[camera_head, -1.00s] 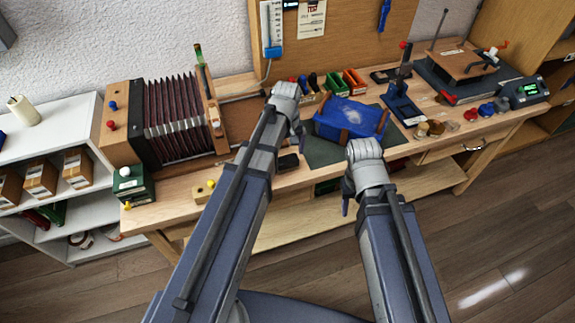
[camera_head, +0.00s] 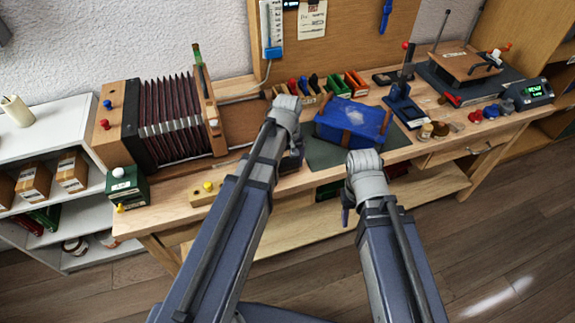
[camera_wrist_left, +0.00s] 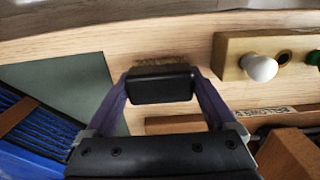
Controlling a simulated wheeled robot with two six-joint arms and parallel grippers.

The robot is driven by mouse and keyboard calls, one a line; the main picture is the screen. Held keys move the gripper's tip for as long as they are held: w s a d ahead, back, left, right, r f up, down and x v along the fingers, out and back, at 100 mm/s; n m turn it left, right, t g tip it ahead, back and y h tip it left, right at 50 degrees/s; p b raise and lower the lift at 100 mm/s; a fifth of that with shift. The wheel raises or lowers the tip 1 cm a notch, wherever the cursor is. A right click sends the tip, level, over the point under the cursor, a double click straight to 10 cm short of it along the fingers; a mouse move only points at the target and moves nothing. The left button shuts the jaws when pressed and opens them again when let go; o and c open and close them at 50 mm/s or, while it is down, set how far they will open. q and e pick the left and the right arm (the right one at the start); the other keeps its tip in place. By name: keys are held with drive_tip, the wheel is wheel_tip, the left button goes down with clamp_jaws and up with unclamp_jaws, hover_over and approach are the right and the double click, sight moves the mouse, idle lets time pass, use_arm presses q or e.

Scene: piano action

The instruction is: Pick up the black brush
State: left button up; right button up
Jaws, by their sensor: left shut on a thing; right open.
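The black brush (camera_wrist_left: 161,86) has a dark block-shaped body with a strip of tan bristles along its far side, seen in the left wrist view. My left gripper (camera_wrist_left: 162,92) has a finger at each end of the brush and is shut on it. In the head view my left gripper (camera_head: 291,158) is low at the bench's front edge, left of the green mat, and its arm hides much of it. I cannot tell whether the brush touches the bench top. My right gripper (camera_head: 347,208) is open and empty, in front of the bench.
A blue box with brown straps (camera_head: 352,122) lies on the green mat (camera_head: 322,155). Small colored bins (camera_head: 345,84) and a blue stand (camera_head: 403,108) are behind.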

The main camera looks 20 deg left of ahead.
sight(288, 160)
use_arm(q)
drive_tip(key=c, duration=0.4)
wheel_tip(288, 160, up, 10)
drive_tip(key=p, duration=1)
drive_tip(key=o, duration=0.8)
drive_tip(key=c, duration=0.6)
drive_tip(key=shift+d, duration=0.1)
